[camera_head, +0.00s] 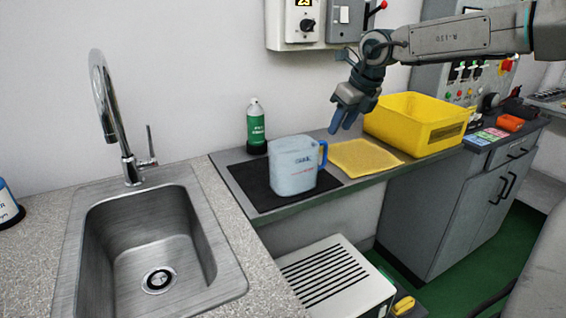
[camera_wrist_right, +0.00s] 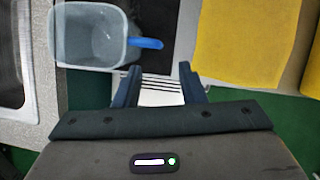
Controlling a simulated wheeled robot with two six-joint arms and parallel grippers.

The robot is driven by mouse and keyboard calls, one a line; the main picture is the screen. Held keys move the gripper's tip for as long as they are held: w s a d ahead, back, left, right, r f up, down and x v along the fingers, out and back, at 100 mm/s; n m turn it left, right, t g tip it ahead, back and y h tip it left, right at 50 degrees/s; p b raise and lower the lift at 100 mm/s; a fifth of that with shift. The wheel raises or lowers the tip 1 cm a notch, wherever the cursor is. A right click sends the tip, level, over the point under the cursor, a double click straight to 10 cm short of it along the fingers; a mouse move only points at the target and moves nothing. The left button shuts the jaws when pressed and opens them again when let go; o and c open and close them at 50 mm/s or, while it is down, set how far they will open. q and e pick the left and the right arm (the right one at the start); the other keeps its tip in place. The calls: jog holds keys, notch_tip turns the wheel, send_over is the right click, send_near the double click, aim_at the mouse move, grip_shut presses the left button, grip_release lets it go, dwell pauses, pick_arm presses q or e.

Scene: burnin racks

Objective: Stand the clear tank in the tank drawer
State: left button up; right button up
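The clear tank (camera_head: 292,168) is a pale blue see-through jug with a blue handle on its right side. It stands upright on a black mat (camera_head: 258,196) on the grey counter. In the right wrist view the tank (camera_wrist_right: 88,38) is at upper left, its handle (camera_wrist_right: 146,43) pointing right. My right gripper (camera_head: 343,120) is above the counter, right of the tank and apart from it. In the wrist view the fingers of the gripper (camera_wrist_right: 159,84) are spread with nothing between them. I cannot make out an open tank drawer. My left gripper is not in view.
A yellow cloth (camera_head: 364,157) and a yellow bin (camera_head: 418,124) are right of the tank. A green bottle (camera_head: 256,128) stands behind it. A white slotted unit (camera_head: 335,278) is below the counter. A steel sink (camera_head: 150,245) is at left; a grey cabinet (camera_head: 440,215) is at right.

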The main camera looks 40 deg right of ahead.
send_over(325, 164)
jog(key=s, duration=0.2)
notch_tip(325, 164, down, 5)
jog(key=x, duration=0.3)
jog(key=p+x, duration=0.1)
jog(key=x, duration=0.1)
jog(key=shift+w+d+r, duration=0.1)
jog(key=shift+d, duration=0.15)
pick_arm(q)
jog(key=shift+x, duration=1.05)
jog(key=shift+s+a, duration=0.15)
pick_arm(e)
jog(key=shift+c, duration=0.5)
grip_shut()
